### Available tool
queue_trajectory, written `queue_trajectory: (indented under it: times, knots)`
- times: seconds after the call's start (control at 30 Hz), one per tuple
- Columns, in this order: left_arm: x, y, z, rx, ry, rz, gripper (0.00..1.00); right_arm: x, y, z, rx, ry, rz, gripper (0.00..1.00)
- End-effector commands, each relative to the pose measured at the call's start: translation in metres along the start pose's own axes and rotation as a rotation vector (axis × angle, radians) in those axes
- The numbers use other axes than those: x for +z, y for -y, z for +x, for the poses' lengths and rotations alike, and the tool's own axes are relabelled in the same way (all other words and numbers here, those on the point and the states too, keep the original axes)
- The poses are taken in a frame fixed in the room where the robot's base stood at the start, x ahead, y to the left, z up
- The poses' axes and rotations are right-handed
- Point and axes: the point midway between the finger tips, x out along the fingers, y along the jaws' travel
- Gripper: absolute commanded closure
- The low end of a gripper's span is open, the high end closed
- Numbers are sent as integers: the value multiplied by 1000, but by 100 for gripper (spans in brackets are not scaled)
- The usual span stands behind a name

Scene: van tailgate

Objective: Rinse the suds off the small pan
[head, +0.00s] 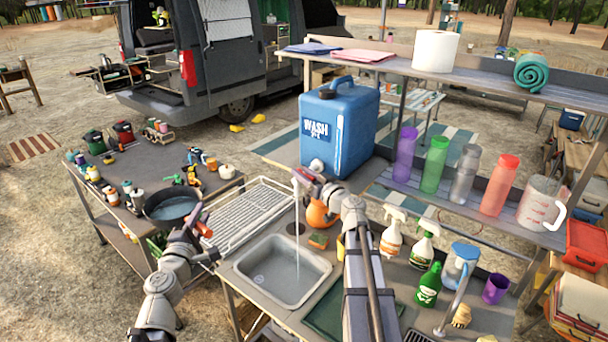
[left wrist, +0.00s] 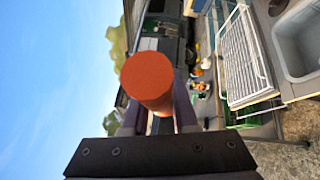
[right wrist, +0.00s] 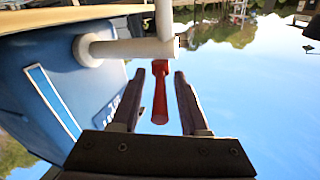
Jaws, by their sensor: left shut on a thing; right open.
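The small dark pan (head: 172,222) is at the left in the head view, by the side table's near right corner and left of the sink (head: 318,283). My left gripper (head: 199,222) is shut on its orange handle, whose round end fills the left wrist view (left wrist: 147,85). Suds are too small to tell. The blue wash jug (head: 345,125) stands on the shelf. A thin water stream (head: 297,235) falls from its tap (right wrist: 125,50) into the sink. My right gripper (right wrist: 158,98) is open, its fingers either side of the red tap lever (right wrist: 160,92).
A white wire drying rack (head: 245,215) lies between the pan and the sink. Sponge (head: 318,240), spray bottles (head: 392,238) and a green bottle (head: 428,287) stand right of the sink. The side table (head: 125,172) holds many small items. The sink basin looks empty.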

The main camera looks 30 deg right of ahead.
Motion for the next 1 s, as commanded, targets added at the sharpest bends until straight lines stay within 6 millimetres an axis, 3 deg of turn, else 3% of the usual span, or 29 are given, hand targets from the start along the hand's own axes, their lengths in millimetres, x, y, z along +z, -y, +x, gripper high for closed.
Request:
queue_trajectory:
  times: [0.07,0.43,1.0]
  knots:
    - [0,0,0,0,0,1,100,0,0,0,0,0,0,59]
    - [0,0,0,0,0,1,100,0,0,0,0,0,0,100]
    - [0,0,0,0,0,1,100,0,0,0,1,0,0,100]
